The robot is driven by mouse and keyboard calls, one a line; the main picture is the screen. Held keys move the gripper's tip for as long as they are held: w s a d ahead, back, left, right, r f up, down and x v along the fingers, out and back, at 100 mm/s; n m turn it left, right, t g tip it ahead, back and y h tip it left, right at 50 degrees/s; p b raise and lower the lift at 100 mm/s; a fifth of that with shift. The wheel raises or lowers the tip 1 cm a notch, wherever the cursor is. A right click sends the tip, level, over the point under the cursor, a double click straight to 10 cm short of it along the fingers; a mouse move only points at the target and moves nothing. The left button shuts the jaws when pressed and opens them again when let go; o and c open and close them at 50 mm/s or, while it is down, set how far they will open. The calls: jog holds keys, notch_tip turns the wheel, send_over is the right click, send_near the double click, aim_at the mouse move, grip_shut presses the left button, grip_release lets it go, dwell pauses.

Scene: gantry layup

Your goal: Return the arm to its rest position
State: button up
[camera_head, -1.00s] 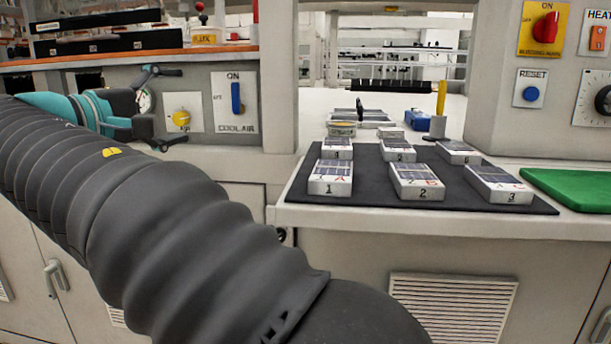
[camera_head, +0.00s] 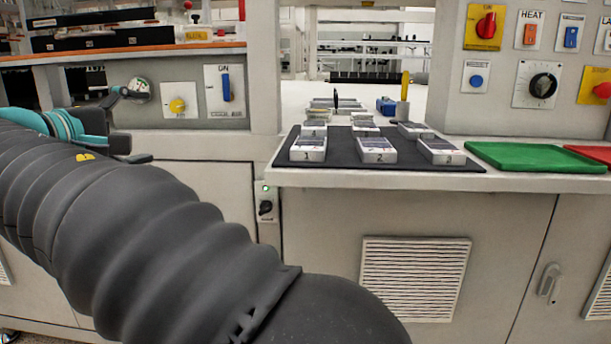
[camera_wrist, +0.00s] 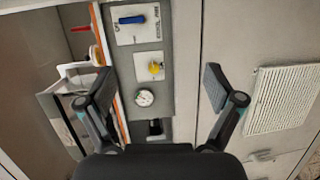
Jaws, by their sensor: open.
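My arm, in a ribbed dark sleeve, crosses the head view from the left edge down to the bottom middle. My gripper (camera_wrist: 157,95) shows in the wrist view with its two dark fingers spread wide and nothing between them. In the head view part of a teal and dark gripper part (camera_head: 85,130) shows at the left, behind the sleeve. The wrist view faces the cabinet front, turned on its side, with a gauge (camera_wrist: 144,97), a yellow knob (camera_wrist: 155,68) and a blue switch (camera_wrist: 132,20) beyond the fingers.
A black mat (camera_head: 400,163) with several numbered blocks lies on the counter. A green tray (camera_head: 535,158) and a red tray (camera_head: 592,153) are to its right. A control panel (camera_head: 535,85) stands at the upper right. A vent (camera_head: 413,278) is below the counter.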

notch_tip(320, 180, down, 14)
jog(key=s+n+g+y, duration=0.1)
jog(key=n+g+y, duration=0.1)
jog(key=g+y, duration=0.15)
jog(key=s+d+f+m+g, duration=0.3)
jog(key=d+f+g, duration=0.2)
jog(key=d+f, duration=0.5)
jog(key=s+d+f+m, duration=0.2)
jog(key=s+d+m, duration=0.2)
jog(key=d, duration=0.6)
jog(key=s+d+f+m+g+y+p, duration=0.1)
jog(key=s+d+m, duration=0.3)
jog(key=d, duration=0.7)
jog(key=s+d+f+m+y+p, duration=0.1)
jog(key=s+d+f+m, duration=0.2)
jog(key=s+d+m, duration=0.2)
jog(key=s+d, duration=0.3)
jog(key=d, duration=0.3)
jog(key=shift+d+f, duration=0.15)
jog(key=shift+f, duration=0.25)
